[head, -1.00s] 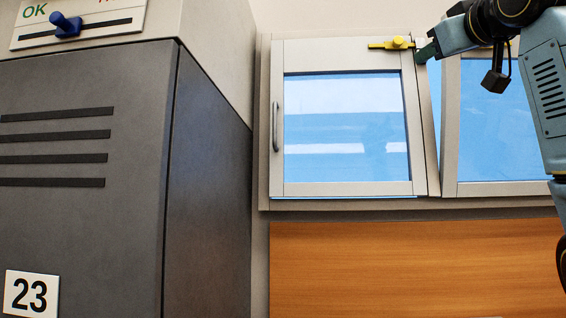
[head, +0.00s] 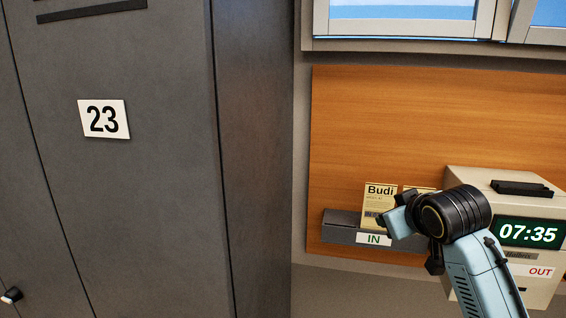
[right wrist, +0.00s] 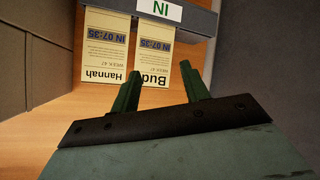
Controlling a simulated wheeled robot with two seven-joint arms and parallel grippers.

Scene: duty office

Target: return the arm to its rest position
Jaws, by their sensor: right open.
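My right arm reaches into the head view from the lower right. Its gripper (head: 392,222) is in front of the IN card rack and partly hides it. In the right wrist view the two green fingers of my right gripper (right wrist: 160,90) stand apart with nothing between them. The Budi card (right wrist: 154,65) is beyond the fingertips and looks free of them. My left gripper is not in view.
The IN rack (head: 340,228) holds the Budi card (head: 379,198) and the Hannah card (right wrist: 105,50). A time clock (head: 478,182) reading 07:35 stands right of it. A grey locker marked 23 (head: 165,180) fills the left. Window frames (head: 400,45) are above the wooden board (head: 420,120).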

